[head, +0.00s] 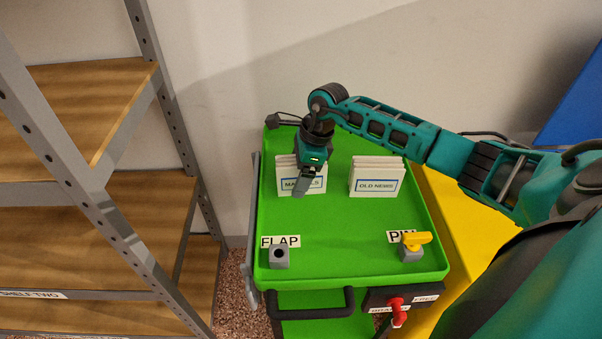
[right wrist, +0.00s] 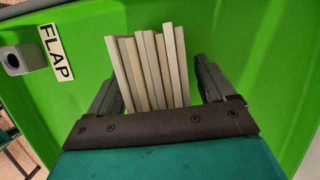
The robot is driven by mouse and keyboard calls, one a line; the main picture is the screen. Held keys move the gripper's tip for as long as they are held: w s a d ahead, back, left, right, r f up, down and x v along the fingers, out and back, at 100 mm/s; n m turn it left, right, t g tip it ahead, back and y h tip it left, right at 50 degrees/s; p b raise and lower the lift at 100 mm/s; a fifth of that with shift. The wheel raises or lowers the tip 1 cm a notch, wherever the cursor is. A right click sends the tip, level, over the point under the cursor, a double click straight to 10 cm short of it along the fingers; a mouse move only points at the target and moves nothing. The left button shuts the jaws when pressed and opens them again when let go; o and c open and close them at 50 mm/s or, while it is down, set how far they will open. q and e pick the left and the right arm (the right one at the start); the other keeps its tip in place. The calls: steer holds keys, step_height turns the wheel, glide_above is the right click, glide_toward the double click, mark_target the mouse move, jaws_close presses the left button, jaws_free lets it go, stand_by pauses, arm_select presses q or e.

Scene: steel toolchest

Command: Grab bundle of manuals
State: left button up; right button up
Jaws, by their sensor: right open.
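The bundle of manuals (head: 318,187) stands upright on the green top of the toolchest, with a white label partly hidden by my right gripper (head: 302,184). In the right wrist view the bundle (right wrist: 148,68) shows as several pale slabs side by side. My right gripper (right wrist: 157,85) is open, with one finger on each side of the bundle. A gap shows between the bundle and the right finger; the left finger is closer to it. My left gripper is not in view.
A second bundle labelled OLD NEWS (head: 376,180) stands to the right. A grey FLAP block (head: 279,257) and a yellow-handled PIN fixture (head: 413,246) sit near the front edge. A steel shelf (head: 95,190) stands at left. The middle of the green top (head: 335,225) is clear.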

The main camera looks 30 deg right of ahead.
steer(key=shift+f+b, duration=0.25)
steer(key=shift+b, duration=0.05)
stand_by(0.5)
steer(key=c, duration=1.2)
steer(key=shift+r, duration=0.1)
